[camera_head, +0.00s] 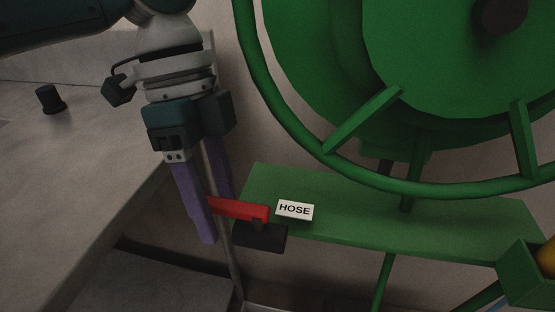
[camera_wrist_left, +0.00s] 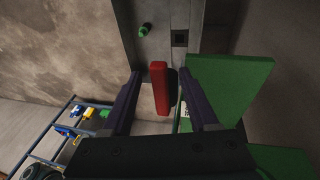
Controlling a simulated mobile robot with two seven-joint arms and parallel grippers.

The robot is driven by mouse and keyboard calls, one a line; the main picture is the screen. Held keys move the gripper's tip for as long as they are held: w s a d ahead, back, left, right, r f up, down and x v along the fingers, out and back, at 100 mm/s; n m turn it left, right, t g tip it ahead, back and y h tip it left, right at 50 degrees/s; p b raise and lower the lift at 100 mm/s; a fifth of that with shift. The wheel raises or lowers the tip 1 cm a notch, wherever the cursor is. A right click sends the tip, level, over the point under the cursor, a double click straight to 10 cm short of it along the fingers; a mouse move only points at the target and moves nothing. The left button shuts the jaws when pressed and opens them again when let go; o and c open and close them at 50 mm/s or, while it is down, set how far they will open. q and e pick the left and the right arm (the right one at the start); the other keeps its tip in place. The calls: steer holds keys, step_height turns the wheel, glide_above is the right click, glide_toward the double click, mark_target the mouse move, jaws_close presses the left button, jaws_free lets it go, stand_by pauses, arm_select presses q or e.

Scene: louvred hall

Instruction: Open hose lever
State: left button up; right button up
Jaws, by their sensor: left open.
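The red hose lever (camera_head: 239,209) sticks out to the left from a dark block (camera_head: 262,237) beside a white HOSE label (camera_head: 294,210). My left gripper (camera_head: 212,215) comes down from above at the lever's left end, with its purple fingers pointing down. In the left wrist view the red lever (camera_wrist_left: 159,88) stands between the two open fingers (camera_wrist_left: 165,100), with a gap to the left finger and less room on the right. I cannot tell whether either finger touches it. My right gripper is not in view.
A green hose reel (camera_head: 440,60) with a rim stands over a green plate (camera_head: 400,215) at the right. A grey ledge (camera_head: 75,180) with a dark knob (camera_head: 49,98) is at the left. A blue rack (camera_wrist_left: 72,125) with small items shows in the left wrist view.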

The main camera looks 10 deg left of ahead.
arm_select(q)
steer(key=p+v, duration=0.6)
steer(key=v, duration=0.1)
steer(key=shift+s+d+r, duration=0.2)
steer(key=shift+s+d, duration=0.15)
steer(key=shift+f, duration=0.1)
